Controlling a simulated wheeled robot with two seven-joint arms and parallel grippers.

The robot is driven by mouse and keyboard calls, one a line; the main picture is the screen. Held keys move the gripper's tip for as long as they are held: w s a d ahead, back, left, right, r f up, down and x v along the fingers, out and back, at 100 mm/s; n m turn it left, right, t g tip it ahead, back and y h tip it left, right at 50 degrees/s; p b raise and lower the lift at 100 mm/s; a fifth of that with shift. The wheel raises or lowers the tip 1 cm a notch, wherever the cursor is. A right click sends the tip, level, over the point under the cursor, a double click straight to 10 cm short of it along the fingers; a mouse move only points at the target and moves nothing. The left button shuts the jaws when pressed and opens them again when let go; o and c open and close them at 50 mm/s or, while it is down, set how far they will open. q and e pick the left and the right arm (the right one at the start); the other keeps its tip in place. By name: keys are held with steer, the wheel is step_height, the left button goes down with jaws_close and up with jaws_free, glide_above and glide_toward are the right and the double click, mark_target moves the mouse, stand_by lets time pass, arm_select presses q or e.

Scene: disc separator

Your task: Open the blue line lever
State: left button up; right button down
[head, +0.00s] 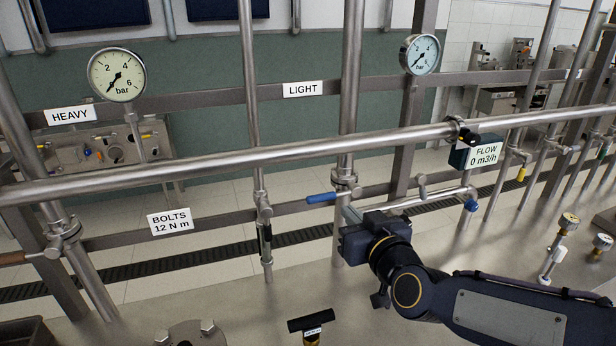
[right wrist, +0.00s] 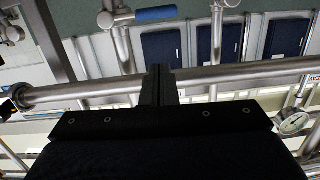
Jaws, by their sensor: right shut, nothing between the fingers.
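The blue line lever (head: 322,198) has a blue grip and sticks out to the left of a valve on a vertical steel pipe (head: 351,80). It lies nearly level, crosswise to that pipe. It also shows at the top of the right wrist view (right wrist: 155,13). My right gripper (head: 349,214) is just below and right of the lever in the head view, in front of the pipe. Its fingers (right wrist: 159,72) are shut and empty, with a gap in the picture between their tips and the lever. My left gripper is not in view.
A thick horizontal pipe (head: 240,165) crosses above the lever. A green flow meter (head: 476,153) hangs on it at right. A second blue handle (head: 471,204) is right of my gripper. A black-topped tool (head: 311,320) stands on the steel surface below. Gauges (head: 117,75) are behind.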

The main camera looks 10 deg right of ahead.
steer(key=w, duration=0.2)
steer(key=p, duration=0.1)
glide_above(335, 195)
steer(key=s+a, duration=0.3)
steer(key=s, duration=0.1)
steer(key=shift+w+d+f+t+p, duration=0.15)
steer(key=shift+w+f, duration=0.15)
steer(key=shift+f, duration=0.55)
steer(key=shift+w+a+f+t+p, duration=0.15)
steer(key=shift+w+f, duration=0.15)
steer(key=shift+f, duration=0.5)
steer(key=shift+d, duration=0.1)
